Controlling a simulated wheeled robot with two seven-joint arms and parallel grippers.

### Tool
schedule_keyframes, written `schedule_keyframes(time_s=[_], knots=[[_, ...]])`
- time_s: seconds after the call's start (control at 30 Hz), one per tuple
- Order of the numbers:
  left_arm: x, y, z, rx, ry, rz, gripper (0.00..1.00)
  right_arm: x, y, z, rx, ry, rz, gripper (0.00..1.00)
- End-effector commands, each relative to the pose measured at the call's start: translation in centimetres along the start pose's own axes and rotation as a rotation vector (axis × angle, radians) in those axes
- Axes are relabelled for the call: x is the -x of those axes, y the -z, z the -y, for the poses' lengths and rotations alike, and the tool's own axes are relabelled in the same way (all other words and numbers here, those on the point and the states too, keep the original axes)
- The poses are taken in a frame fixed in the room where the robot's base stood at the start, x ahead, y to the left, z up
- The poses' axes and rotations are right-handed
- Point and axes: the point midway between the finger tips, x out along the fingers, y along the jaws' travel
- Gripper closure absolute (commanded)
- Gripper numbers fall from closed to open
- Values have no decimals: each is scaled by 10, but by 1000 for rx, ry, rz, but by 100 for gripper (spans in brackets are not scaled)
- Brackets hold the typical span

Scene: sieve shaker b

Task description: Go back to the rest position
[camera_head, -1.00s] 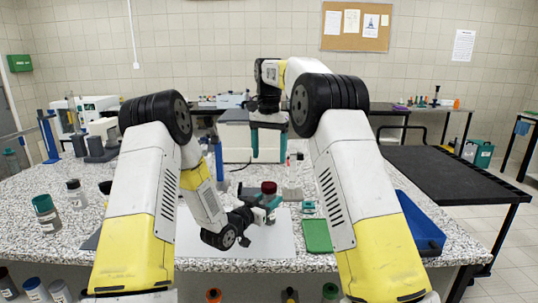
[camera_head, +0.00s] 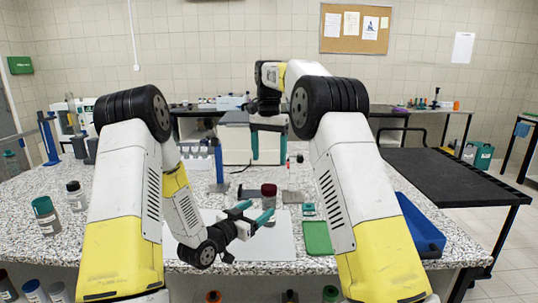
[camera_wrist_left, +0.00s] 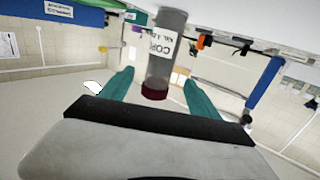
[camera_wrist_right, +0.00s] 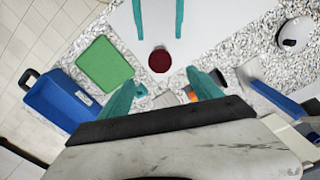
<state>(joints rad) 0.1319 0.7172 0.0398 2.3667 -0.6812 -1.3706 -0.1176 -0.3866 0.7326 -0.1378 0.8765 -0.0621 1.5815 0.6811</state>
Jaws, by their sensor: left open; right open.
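My left gripper (camera_head: 251,215) is low over the bench, its teal fingers open. Its fingertips point at a clear jar with a dark red lid (camera_head: 269,190), which stands upright on the white mat (camera_head: 275,245). In the left wrist view the labelled jar (camera_wrist_left: 160,50) shows just beyond and between the open fingers, with a gap on each side. My right gripper (camera_head: 269,160) is higher and farther back, open and pointing down, with nothing between its fingers. In the right wrist view the red lid (camera_wrist_right: 159,61) shows below it, and the left fingers reach toward the lid.
A green pad (camera_head: 318,238) and a blue bin (camera_head: 422,225) lie to the right. A green-lidded jar (camera_head: 45,213) and a smaller jar (camera_head: 76,196) stand at the left. A boxy machine (camera_head: 240,142) and a blue post (camera_head: 219,163) stand behind. The bench front-left is fairly clear.

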Motion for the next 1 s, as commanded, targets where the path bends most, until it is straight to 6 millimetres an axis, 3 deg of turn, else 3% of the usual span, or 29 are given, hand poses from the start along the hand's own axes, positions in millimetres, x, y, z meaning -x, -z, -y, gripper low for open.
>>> schedule_keyframes(time_s=[0.47,0.57,0.77,1.0], knots=[[4,4,2,-11,6,14,28,5,-1,-6,4,9,-4,26],[4,16,10,-40,29,67,28,20,-5,-22,20,37,-16,26],[24,56,36,-94,143,264,28,59,-34,-82,93,132,-73,26],[89,104,49,-42,301,492,28,81,-96,-155,200,227,-178,26]])
